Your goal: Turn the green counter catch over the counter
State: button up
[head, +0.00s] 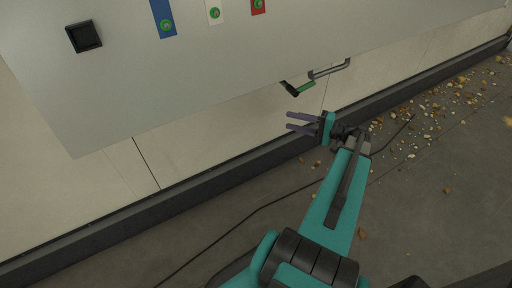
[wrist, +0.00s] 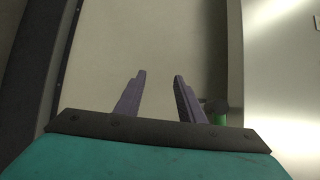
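The green counter catch (head: 306,87) sits at the lower edge of the pale grey counter (head: 200,85) in the head view, with a dark pivot at its left end. It also shows in the wrist view as a small green piece (wrist: 218,119) just right of my right finger, partly hidden. My gripper (head: 289,120) is open, with its two purple fingers apart and nothing between them. In the head view it is below the catch, apart from it, with fingers pointing left. The fingers also show in the wrist view (wrist: 160,76).
A grey bent handle (head: 330,70) is right of the catch. Blue (head: 162,14), white (head: 214,10) and red (head: 258,6) plates and a black square (head: 84,36) are on the counter. A dark rail (head: 230,157) runs below the beige wall. Crumbs (head: 440,115) and a cable (head: 260,209) lie on the floor.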

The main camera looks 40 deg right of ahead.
jog(key=w+a+f+n+g+p, duration=0.1)
jog(key=a+f+g+p, duration=0.1)
jog(key=a, duration=0.6)
jog(key=w+a+f+g+y+p, duration=0.1)
jog(key=w+a+f+g+p, duration=0.1)
jog(key=a+f+g, duration=0.2)
jog(key=a+f, duration=0.2)
jog(key=a, duration=0.2)
jog(key=shift+f+n, duration=0.15)
jog(key=shift+n, duration=0.25)
